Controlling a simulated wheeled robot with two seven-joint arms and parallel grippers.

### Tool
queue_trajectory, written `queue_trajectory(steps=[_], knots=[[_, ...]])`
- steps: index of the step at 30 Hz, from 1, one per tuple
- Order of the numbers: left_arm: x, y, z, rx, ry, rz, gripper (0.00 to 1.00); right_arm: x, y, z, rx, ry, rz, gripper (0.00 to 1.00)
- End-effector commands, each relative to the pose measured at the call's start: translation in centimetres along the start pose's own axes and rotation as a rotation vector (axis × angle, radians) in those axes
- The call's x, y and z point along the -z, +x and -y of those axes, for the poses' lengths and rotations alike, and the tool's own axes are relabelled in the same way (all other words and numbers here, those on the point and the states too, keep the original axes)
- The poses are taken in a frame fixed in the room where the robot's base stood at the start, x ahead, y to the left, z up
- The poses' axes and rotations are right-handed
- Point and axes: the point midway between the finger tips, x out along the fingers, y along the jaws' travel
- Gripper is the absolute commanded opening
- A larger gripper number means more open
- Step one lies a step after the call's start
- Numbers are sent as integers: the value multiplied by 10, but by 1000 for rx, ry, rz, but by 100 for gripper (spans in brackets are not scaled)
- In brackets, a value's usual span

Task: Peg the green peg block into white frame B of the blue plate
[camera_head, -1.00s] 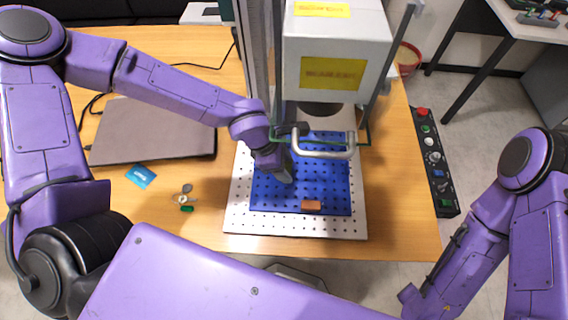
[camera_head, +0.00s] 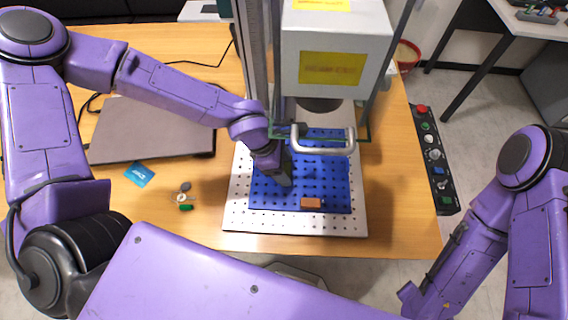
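The blue plate (camera_head: 335,180), full of holes, lies on a white perforated board (camera_head: 240,222) under the laser head. A small orange-brown block (camera_head: 311,202) sits near the plate's front edge. My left gripper (camera_head: 284,178) points down over the left part of the blue plate. Its fingers are dark and close together; I cannot tell whether they hold anything. I see no green block at them. A small green piece (camera_head: 186,207) lies on the table left of the board; I cannot tell whether it is the peg block. White frame B cannot be made out. My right gripper is not visible.
The white laser head (camera_head: 335,40) and its metal handle (camera_head: 325,150) hang over the back of the plate. A closed laptop (camera_head: 150,130), a blue card (camera_head: 140,174) and small round items (camera_head: 184,190) lie left. A control panel (camera_head: 434,160) stands at the right edge.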

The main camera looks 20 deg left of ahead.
Motion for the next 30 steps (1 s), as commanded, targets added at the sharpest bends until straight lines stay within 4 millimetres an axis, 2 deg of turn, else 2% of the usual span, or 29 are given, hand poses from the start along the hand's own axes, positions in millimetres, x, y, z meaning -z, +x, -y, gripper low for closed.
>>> queue_trajectory(steps=[8,11,22,25,30], knots=[[0,0,0,0,1,0,79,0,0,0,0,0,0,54],[-1,-7,-1,-2,0,1,79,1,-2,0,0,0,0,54],[-2,-88,-1,-4,-1,4,79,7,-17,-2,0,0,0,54],[-1,-100,-1,-3,-1,3,79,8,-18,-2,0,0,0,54],[0,-106,0,0,1,1,79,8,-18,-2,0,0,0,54]])
